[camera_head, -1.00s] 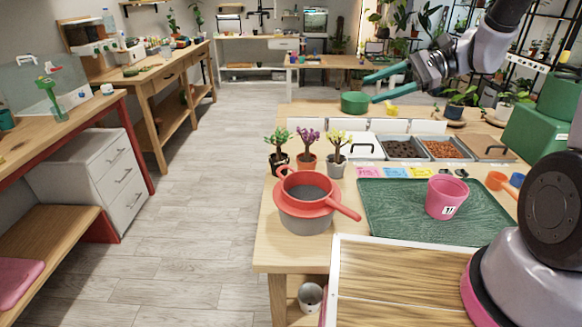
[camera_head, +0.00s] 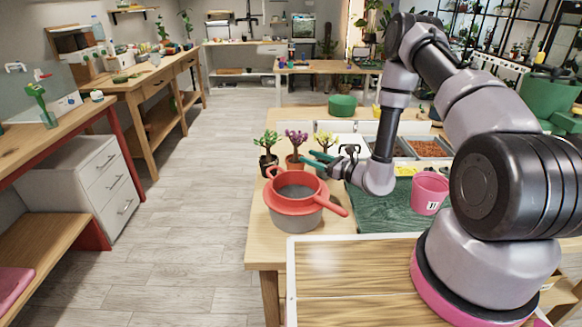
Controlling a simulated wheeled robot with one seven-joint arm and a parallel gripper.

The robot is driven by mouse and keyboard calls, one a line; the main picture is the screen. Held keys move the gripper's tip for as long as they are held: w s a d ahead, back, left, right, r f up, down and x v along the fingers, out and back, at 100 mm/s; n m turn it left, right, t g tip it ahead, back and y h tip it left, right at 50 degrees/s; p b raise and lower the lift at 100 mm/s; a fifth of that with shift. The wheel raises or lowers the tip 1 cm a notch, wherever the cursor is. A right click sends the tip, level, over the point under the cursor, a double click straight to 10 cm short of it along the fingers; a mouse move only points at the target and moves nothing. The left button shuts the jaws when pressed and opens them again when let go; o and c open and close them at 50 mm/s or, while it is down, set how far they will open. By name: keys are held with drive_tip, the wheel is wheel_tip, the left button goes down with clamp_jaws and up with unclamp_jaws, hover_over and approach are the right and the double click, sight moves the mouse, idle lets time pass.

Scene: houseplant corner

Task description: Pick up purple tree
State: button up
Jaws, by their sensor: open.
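The purple tree (camera_head: 296,138) is a small plant with purple blossoms in a terracotta pot (camera_head: 295,163). It stands on the table between a green tree (camera_head: 267,142) on its left and a yellow tree (camera_head: 326,140) on its right. My gripper (camera_head: 308,159) has green fingers, which point left toward the purple tree's pot from its right side. The fingers are open, with nothing visible between them. They pass in front of the yellow tree's pot and hide most of it. I cannot tell whether a fingertip touches the purple tree's pot.
A grey pot with a red strainer (camera_head: 295,192) stands just in front of the trees, its handle reaching right. A pink pot (camera_head: 430,192) stands on the green tray (camera_head: 375,213) to the right. A green round container (camera_head: 342,106) and soil bins lie behind.

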sight(289, 159)
drive_tip(key=x, duration=0.9)
drive_tip(key=shift+w+a, duration=0.25)
clamp_jaws()
